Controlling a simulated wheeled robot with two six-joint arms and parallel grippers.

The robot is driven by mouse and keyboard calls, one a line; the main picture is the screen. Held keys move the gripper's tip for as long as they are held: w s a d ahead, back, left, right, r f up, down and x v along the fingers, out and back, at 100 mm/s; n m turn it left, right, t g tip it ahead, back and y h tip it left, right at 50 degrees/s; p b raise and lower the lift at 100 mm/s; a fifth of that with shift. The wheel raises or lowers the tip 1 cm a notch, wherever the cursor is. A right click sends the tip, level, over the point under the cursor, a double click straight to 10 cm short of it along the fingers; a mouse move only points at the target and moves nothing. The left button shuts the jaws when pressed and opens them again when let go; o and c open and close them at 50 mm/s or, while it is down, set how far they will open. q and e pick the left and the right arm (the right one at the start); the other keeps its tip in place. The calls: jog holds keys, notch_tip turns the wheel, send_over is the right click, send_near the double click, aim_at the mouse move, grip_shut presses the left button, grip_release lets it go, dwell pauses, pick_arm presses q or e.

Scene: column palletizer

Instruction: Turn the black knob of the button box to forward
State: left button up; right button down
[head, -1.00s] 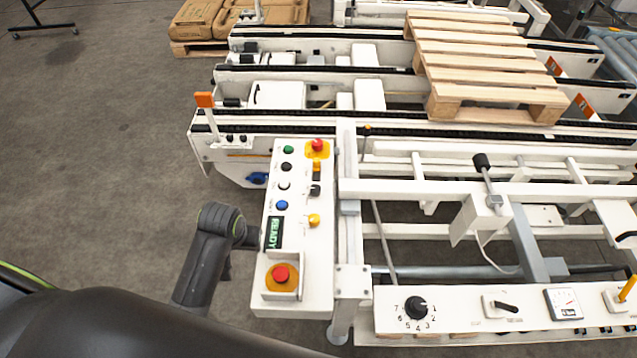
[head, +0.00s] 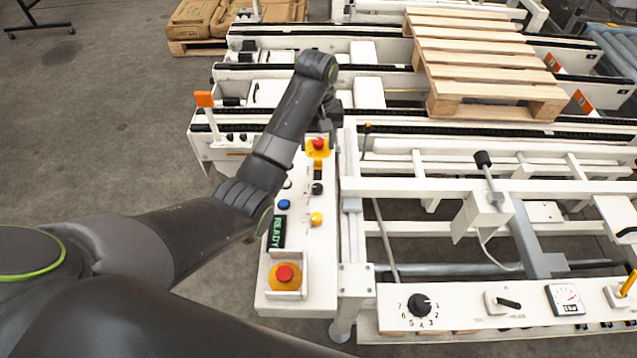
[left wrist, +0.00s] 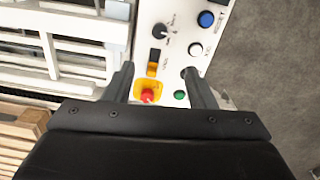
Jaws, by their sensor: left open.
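The button box (head: 308,240) is a white panel left of the conveyor frame. Its black knob (head: 317,189) sits in the right-hand column, below a small yellow-orange switch and the upper red button. The black knob also shows in the left wrist view (left wrist: 159,31), near the top centre; its setting is too small to read surely. My left gripper (head: 328,124) is over the far end of the box, partly hidden by its own arm. In the left wrist view my left gripper (left wrist: 158,74) is open and empty, its fingers either side of the yellow-orange switch (left wrist: 153,62), short of the knob.
An upper red button (left wrist: 147,95) on yellow lies between the finger bases in the wrist view. Blue (left wrist: 205,19) and white (left wrist: 195,49) buttons are beside the knob. A lower red button (head: 285,276) has a raised guard. A wooden pallet (head: 483,65) rests on the conveyor.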

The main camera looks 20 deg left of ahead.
pick_arm(q)
jog(key=b, duration=0.2)
send_near(317, 187)
notch_tip(317, 187, down, 9)
jog(key=shift+r, duration=0.1)
dwell(0.3)
jog(key=c, duration=1)
jog(key=shift+o, duration=0.2)
